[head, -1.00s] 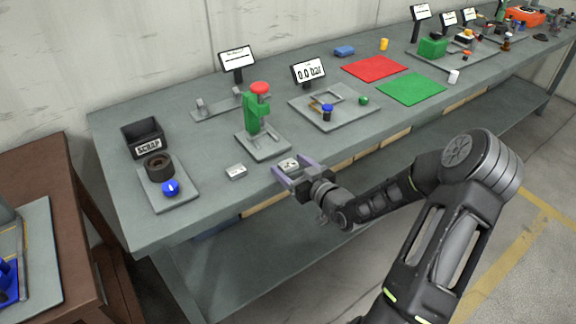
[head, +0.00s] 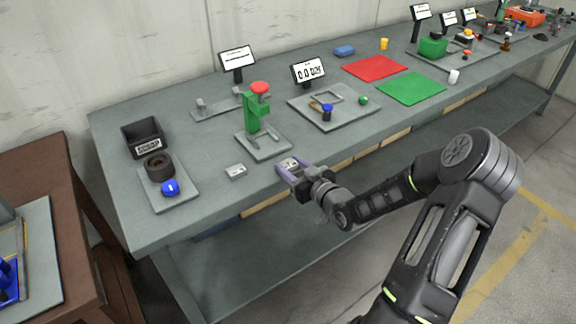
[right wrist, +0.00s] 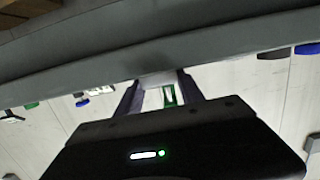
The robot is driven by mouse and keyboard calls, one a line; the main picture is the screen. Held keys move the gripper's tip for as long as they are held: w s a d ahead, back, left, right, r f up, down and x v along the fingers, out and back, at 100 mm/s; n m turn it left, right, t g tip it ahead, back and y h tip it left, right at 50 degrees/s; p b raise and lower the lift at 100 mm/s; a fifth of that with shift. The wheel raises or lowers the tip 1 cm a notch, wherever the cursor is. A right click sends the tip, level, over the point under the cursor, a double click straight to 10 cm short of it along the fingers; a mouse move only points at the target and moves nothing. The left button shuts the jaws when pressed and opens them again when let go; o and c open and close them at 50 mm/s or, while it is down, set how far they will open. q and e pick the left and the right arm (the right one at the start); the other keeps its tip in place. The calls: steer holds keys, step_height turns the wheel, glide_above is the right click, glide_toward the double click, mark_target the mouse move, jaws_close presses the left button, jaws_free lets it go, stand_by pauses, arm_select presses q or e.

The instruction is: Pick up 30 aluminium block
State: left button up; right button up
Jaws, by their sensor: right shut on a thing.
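My right gripper (head: 290,168) is at the front edge of the grey bench, just in front of the green press. It is shut on a small pale metal block (head: 290,162), whose top shows between the purple-grey fingers. In the right wrist view the block (right wrist: 158,79) shows as a pale piece between the fingertips. A second, similar pale block (head: 236,171) lies on the bench to the left, apart from the gripper. The markings on both are too small to read. My left gripper is not in view.
The green press (head: 252,118) with a red knob stands on its plate (head: 263,146) behind the gripper. A black scrap bin (head: 142,138) and a plate with a dark ring (head: 158,166) and blue ball (head: 170,188) are at left. A pressure display (head: 308,72) stands behind.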

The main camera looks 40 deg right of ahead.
mark_target(290, 166)
steer(key=shift+c, duration=0.6)
steer(key=shift+r, duration=0.15)
step_height(290, 166, up, 10)
steer(key=shift+f, duration=0.15)
steer(key=shift+w+a, duration=0.1)
stand_by(0.4)
